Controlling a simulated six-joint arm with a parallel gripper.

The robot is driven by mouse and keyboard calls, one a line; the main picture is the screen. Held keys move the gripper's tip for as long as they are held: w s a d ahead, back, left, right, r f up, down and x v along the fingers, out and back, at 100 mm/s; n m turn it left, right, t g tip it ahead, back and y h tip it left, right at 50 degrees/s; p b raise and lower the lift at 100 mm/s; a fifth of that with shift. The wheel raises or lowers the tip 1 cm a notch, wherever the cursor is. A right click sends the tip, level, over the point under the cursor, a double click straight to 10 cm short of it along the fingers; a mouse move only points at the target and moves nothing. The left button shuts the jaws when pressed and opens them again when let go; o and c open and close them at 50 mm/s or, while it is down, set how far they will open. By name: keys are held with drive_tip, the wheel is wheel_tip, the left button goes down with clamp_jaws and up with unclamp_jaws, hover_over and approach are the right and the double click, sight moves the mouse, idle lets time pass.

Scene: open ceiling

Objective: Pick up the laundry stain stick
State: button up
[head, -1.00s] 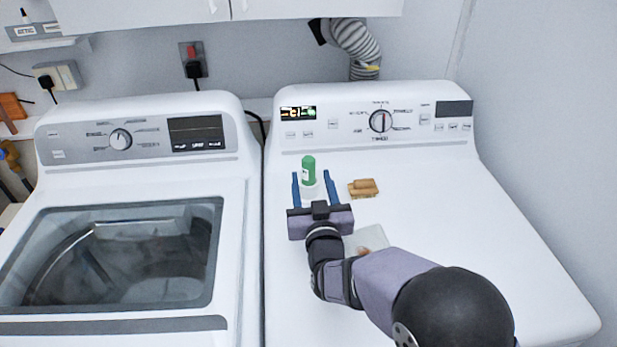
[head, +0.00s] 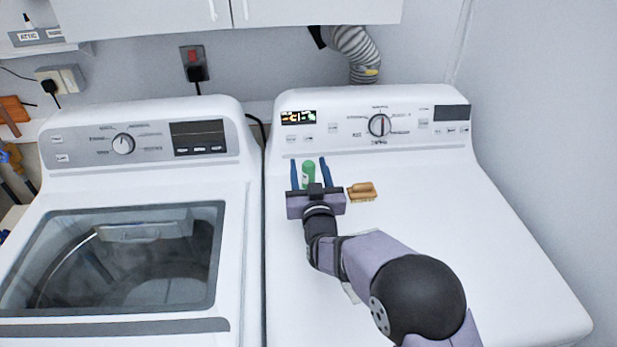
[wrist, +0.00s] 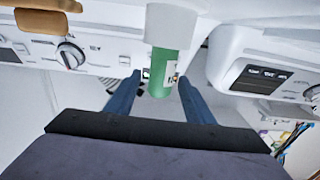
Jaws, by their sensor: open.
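The laundry stain stick (head: 308,172), a green-topped tube, stands on top of the right-hand machine near its control panel. In the head view my gripper hides its lower part. My gripper (head: 309,164) is open, with its blue fingers on the left and right of the stick. In the wrist view the picture is upside down. The stick (wrist: 161,68) shows there green with a pale grey-white section, between the spread fingers of my gripper (wrist: 160,84). Gaps show on both sides of it.
A wooden brush (head: 362,188) lies just right of my gripper. A pale flat item is mostly covered by my arm. The control panel (head: 345,130) rises behind the stick. The machine top to the right is clear. A second machine (head: 130,255) stands at left.

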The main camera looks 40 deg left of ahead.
drive_tip(key=shift+w+a, duration=0.1)
drive_tip(key=shift+w, duration=0.05)
drive_tip(key=shift+c, duration=0.2)
drive_tip(key=c, duration=1.1)
drive_tip(key=shift+r, duration=0.1)
wheel_tip(320, 180, up, 10)
drive_tip(key=shift+f+b, duration=0.1)
drive_tip(key=shift+b, duration=1.1)
